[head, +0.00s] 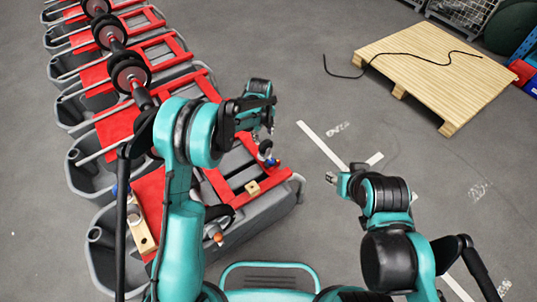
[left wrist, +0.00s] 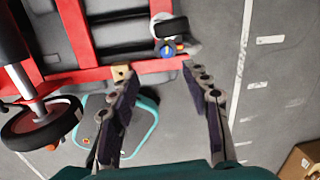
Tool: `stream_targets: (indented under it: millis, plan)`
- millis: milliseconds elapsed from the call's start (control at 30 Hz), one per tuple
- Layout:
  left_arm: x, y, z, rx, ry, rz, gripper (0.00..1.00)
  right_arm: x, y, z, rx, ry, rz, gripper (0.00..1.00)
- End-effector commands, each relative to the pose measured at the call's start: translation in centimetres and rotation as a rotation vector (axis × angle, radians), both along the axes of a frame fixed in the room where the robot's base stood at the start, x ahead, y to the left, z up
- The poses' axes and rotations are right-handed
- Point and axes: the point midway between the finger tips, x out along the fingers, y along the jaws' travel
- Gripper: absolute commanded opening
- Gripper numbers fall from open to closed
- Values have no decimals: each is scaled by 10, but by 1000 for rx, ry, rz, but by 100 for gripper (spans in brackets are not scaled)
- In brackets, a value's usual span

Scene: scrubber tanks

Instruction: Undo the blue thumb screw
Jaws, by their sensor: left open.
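My left gripper (left wrist: 159,76) is open and empty. In the left wrist view the knob lies beyond the fingertips, nearer the right finger. In the head view this gripper (head: 262,130) is above the tank, near the knob. My right gripper (head: 333,178) is over bare floor; its jaws are too small to read.
A grey scrubber tank (head: 265,215) with a red frame (head: 280,178) lies below my left arm. A brass block (head: 252,187) sits on it. More tanks (head: 75,125) line up behind. A wooden pallet (head: 440,65) with a black cable is at back right. Floor between is clear.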

Motion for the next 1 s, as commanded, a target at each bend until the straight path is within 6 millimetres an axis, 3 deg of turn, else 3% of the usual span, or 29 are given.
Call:
stream_targets:
  millis: [100,233,400,800,1000]
  plan:
    - [9,-17,-49,27,42,-243,47,0,0,2,0,0,0,40]
    - [10,-27,-85,42,75,-433,47,0,0,3,0,0,0,40]
    - [9,-31,-107,48,91,-530,47,0,0,1,0,0,0,40]
    - [9,-31,-168,47,91,-532,47,0,0,-25,0,0,0,40]
    - [9,-31,-181,47,90,-532,47,0,0,-29,0,0,0,40]
